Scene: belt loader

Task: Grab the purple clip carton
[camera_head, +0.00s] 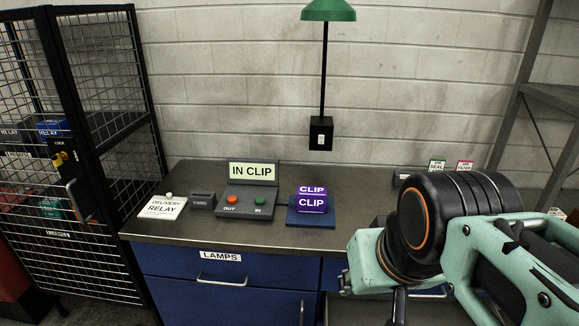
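The purple clip carton (312,204) stands upright on a small dark blue pad (310,220) on the workbench. Its top and front faces both read CLIP in white. My arm fills the lower right of the picture, to the right of the carton and apart from it.
A delivery note (162,207) reading RELAY lies further left. A mesh cage (100,240) stands at the left, a green lamp (328,10) above. Drawers (220,268) are below the worktop.

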